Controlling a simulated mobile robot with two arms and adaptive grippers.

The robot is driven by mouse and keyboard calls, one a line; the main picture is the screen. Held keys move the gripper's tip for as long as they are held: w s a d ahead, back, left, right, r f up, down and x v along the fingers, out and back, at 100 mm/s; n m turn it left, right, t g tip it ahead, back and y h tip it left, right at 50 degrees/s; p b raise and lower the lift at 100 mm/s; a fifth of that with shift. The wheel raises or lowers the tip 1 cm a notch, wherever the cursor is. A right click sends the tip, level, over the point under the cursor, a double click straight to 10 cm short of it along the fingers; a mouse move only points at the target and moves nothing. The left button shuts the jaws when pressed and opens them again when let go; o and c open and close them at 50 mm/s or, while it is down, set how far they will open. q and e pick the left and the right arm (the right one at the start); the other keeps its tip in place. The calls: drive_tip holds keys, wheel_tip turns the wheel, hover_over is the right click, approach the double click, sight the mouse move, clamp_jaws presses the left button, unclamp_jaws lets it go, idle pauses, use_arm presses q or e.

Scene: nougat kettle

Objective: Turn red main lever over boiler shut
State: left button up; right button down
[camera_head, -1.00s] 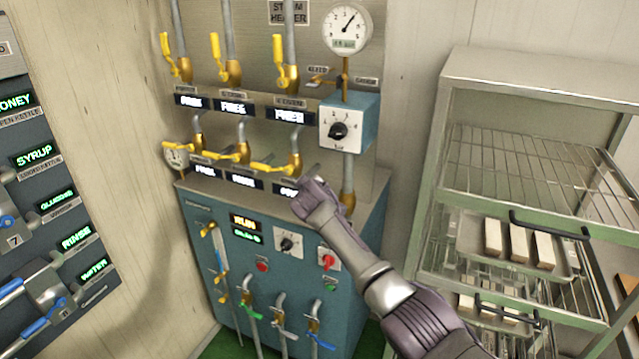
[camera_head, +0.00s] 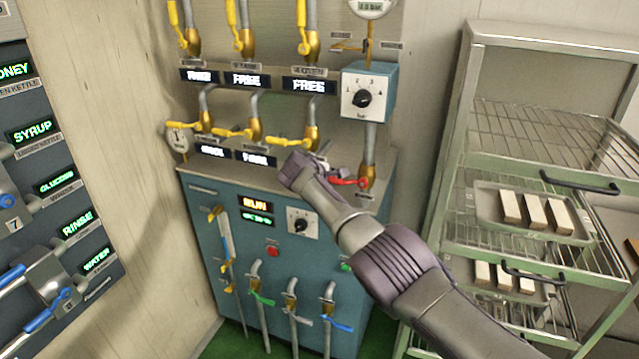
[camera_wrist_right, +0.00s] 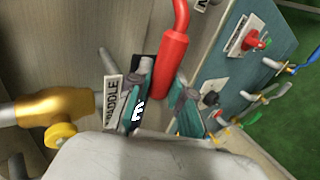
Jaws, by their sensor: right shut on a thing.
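The red main lever (camera_head: 348,182) sits on a brass valve (camera_head: 368,180) in the pipe just above the blue boiler cabinet (camera_head: 215,255). In the head view its handle points left and lies roughly level, its left end partly hidden by my right gripper (camera_head: 318,163). In the right wrist view, the thick red handle end of the lever (camera_wrist_right: 173,66) is between the two teal fingers of my right gripper (camera_wrist_right: 163,82). The fingers are shut on it. My left gripper is not in view.
Yellow valve levers (camera_head: 232,133) stand close left of my right gripper. A blue dial box (camera_head: 367,93) is above the lever. A metal rack (camera_head: 462,130) with trays stands to the right. A control panel (camera_head: 40,130) is at the far left.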

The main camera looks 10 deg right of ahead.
drive_tip(key=shift+f, duration=0.25)
drive_tip(key=c, duration=1)
unclamp_jaws()
drive_tip(key=shift+c, duration=0.2)
drive_tip(key=shift+s+a+r, duration=0.35)
drive_tip(key=shift+r, duration=0.1)
drive_tip(key=v, duration=1)
drive_tip(key=shift+s+a, duration=0.25)
drive_tip(key=shift+s, duration=0.1)
drive_tip(key=shift+r, duration=0.1)
